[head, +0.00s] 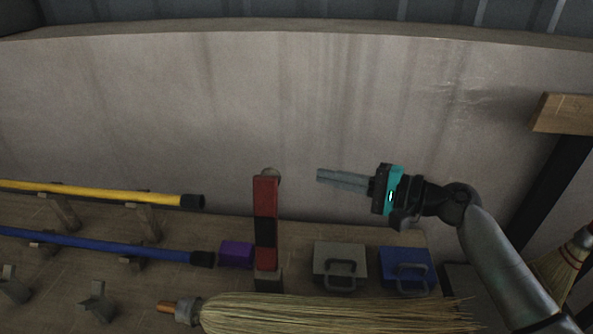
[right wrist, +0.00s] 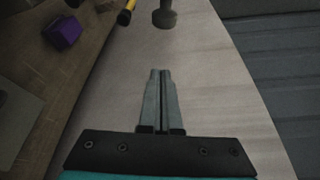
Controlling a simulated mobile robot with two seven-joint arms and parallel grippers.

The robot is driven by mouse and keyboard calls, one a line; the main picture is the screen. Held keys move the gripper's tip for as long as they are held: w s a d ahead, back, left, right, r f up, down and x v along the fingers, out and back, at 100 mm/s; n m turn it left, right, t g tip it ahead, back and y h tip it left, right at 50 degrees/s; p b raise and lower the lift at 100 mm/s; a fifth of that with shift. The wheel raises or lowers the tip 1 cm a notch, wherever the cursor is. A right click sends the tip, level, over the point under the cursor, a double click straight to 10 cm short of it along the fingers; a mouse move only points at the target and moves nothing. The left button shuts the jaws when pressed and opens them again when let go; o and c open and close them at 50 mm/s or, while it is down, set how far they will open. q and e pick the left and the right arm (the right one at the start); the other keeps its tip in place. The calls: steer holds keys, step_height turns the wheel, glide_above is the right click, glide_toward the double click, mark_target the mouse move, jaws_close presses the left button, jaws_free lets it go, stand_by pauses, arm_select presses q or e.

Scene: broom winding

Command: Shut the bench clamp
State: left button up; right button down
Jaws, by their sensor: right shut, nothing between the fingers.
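The bench clamp (head: 265,215) appears to be the upright red piece with a black middle band, standing on a light block at the bench's back. A rounded grey end shows behind its top. A grey knob-like part (right wrist: 165,14), probably of the clamp, shows at the top of the right wrist view. My right gripper (head: 320,175) is shut and empty, to the right of the clamp's top and apart from it. Its closed fingers (right wrist: 160,75) point toward the grey knob in the wrist view. My left gripper is not in view.
A broom head (head: 330,313) lies along the front. Yellow (head: 95,192) and blue (head: 100,244) poles rest on supports at left. A purple block (head: 237,254) sits beside the clamp; grey (head: 340,262) and blue (head: 405,268) handled boxes stand right. A wall rises behind.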

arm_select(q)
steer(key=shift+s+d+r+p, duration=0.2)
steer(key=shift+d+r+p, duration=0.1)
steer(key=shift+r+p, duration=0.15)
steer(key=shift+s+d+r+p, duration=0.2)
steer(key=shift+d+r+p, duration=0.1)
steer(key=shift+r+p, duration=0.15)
arm_select(e)
steer(key=a, duration=0.8)
steer(key=shift+w+a+r, duration=0.15)
steer(key=shift+w+a, duration=0.05)
steer(key=shift+w, duration=0.2)
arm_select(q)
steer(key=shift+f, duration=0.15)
